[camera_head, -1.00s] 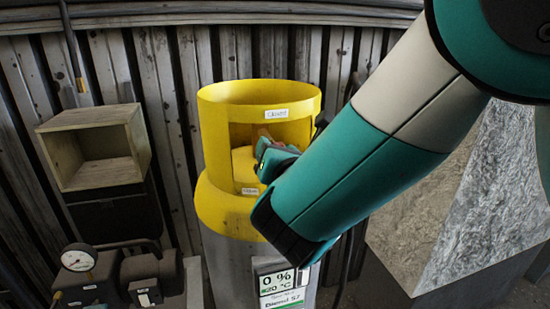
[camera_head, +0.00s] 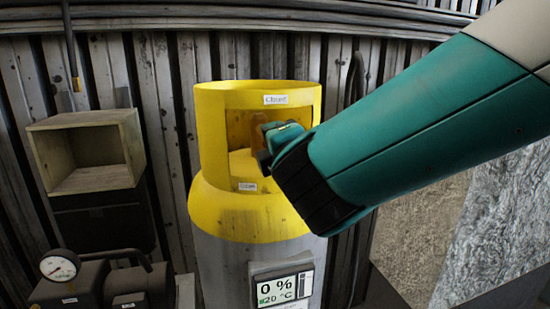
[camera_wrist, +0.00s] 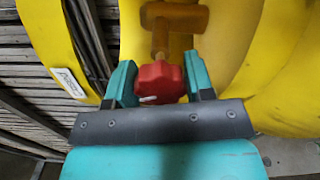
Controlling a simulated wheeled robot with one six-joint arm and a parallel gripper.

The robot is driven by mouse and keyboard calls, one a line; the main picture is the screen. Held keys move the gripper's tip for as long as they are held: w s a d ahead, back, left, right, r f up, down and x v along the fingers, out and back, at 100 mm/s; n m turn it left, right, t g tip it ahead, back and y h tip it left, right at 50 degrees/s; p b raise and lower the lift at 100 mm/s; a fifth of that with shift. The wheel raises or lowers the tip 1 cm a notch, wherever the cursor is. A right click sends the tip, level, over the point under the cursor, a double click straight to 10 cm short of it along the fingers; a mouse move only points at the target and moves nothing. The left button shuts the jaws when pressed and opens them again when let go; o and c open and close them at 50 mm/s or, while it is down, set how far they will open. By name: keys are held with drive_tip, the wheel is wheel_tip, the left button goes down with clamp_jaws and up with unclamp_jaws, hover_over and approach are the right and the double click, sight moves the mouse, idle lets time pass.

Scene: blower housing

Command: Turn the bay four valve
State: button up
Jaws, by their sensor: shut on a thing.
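The valve has a red lobed knob (camera_wrist: 160,82) on a brass-coloured stem (camera_wrist: 172,30) inside the open yellow collar (camera_head: 212,125) of a grey cylinder (camera_head: 225,265). In the wrist view my gripper (camera_wrist: 161,84) has a teal finger on each side of the knob and is shut on it. In the head view my gripper (camera_head: 268,142) reaches into the collar's opening from the right, and the knob is hidden there. One label (camera_head: 276,99) on the collar's upper band seems to read "Closed". Another label (camera_head: 248,187) sits below the opening.
A display (camera_head: 283,288) on the cylinder reads 0 % and 20 °C. An open wooden box (camera_head: 95,180) stands at left, above a machine with a round gauge (camera_head: 60,267). A corrugated wall (camera_head: 165,90) is behind. A rough grey block (camera_head: 485,225) stands at right.

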drive_tip(key=m+b, duration=0.3)
drive_tip(key=shift+f, duration=0.25)
drive_tip(key=shift+m+b, duration=0.9)
drive_tip(key=shift+r, duration=0.15)
drive_tip(key=o, duration=0.9)
drive_tip(key=shift+b+v, duration=3)
drive_tip(key=shift+v, duration=5.75)
